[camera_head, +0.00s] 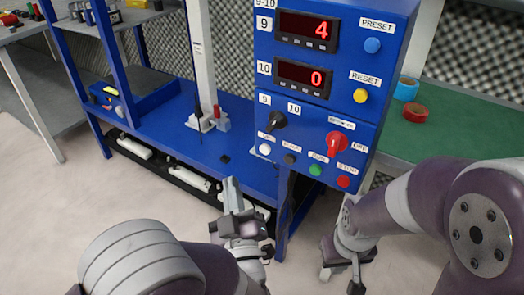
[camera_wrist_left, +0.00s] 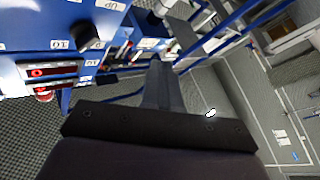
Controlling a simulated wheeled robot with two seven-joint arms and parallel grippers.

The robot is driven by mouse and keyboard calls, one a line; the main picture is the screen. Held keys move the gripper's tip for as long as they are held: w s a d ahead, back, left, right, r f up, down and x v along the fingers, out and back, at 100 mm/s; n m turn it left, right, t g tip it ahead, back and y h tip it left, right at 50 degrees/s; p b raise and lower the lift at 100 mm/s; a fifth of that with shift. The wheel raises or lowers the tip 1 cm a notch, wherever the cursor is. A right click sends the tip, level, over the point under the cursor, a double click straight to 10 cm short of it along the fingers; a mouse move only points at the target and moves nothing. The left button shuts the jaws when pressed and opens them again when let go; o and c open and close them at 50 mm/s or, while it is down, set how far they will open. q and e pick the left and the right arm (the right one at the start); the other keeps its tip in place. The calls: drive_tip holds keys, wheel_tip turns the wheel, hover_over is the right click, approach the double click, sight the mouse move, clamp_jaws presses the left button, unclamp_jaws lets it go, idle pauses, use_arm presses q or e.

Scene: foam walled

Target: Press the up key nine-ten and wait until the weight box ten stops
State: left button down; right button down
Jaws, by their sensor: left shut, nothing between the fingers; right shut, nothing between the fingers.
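The blue control panel (camera_head: 318,105) carries two red displays: the one marked 9 (camera_head: 307,30) reads 4, the one marked 10 (camera_head: 303,77) reads 0. Below sits a black selector knob (camera_head: 277,122) under small 9 and 10 labels; I cannot tell which it points to. The white key (camera_head: 265,149) is at the panel's lower left; its label is too small to read in the head view. My left gripper (camera_head: 231,190) is shut and empty, below and left of the white key, apart from it. My right gripper (camera_head: 345,268) is shut and empty, below the panel. I cannot make out weight box ten.
A dark key (camera_head: 290,159), green key (camera_head: 316,169), red key (camera_head: 344,181) and red rotary switch (camera_head: 337,143) are close to the white key. A blue bench frame (camera_head: 190,135) stands behind my left gripper. A green table (camera_head: 465,140) holds tape rolls at right.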

sight(265, 149)
use_arm(q)
drive_tip(key=w+d+b, duration=0.2)
drive_tip(key=w+d, duration=0.3)
drive_tip(key=w, duration=0.2)
idle(0.5)
drive_tip(key=shift+w+d, duration=0.2)
idle(1.7)
drive_tip(key=shift+w+d, duration=0.15)
drive_tip(key=shift+w, duration=0.1)
